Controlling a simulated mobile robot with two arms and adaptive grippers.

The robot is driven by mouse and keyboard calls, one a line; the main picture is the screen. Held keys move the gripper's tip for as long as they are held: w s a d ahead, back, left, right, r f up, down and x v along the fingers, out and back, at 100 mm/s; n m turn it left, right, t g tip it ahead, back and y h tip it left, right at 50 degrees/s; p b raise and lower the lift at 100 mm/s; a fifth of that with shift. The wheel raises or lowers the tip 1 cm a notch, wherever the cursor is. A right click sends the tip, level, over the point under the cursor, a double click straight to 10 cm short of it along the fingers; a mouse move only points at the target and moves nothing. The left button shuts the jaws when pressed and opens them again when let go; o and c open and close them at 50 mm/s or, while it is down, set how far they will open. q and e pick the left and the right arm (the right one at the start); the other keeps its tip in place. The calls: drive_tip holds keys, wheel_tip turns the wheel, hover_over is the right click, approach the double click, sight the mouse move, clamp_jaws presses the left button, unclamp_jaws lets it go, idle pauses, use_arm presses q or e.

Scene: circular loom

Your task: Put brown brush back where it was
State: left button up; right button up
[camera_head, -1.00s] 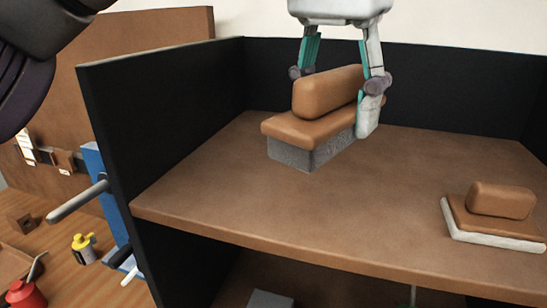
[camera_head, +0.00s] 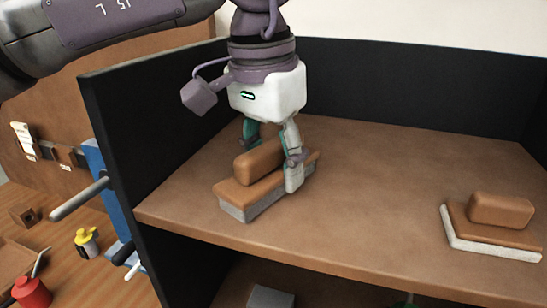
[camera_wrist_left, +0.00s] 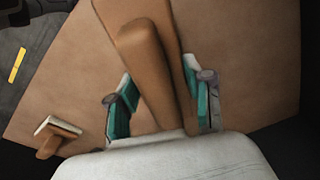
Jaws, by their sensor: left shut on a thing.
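The brown brush (camera_head: 236,194) has a brown handle block and a grey bristle base. It is on or just above the brown shelf (camera_head: 370,185), on the left part; I cannot tell if its bristles touch. My left gripper (camera_head: 271,165) is shut on the brush's handle from above. In the left wrist view the brush (camera_wrist_left: 145,50) runs between the two teal-padded fingers of the gripper (camera_wrist_left: 160,105). A second brown brush with a white base (camera_head: 500,213) lies on the shelf at the right. My right gripper is not in view.
A black side panel (camera_head: 150,130) stands close on the left of the brush, and a black back panel (camera_head: 400,95) behind it. The shelf between the two brushes is clear. A yellow-topped bottle (camera_head: 86,242) and a red container (camera_head: 30,292) stand lower left.

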sight(266, 147)
use_arm(q)
drive_tip(key=shift+s+d+f, duration=0.1)
drive_tip(key=shift+s+f, duration=0.05)
drive_tip(key=shift+f, duration=0.05)
drive_tip(key=o, duration=1.1)
drive_tip(key=shift+r, duration=0.1)
drive_tip(key=r, duration=0.8)
drive_tip(key=s+a+r, duration=0.1)
drive_tip(key=r, duration=0.3)
drive_tip(key=shift+r+b, duration=0.15)
drive_tip(key=shift+b, duration=0.15)
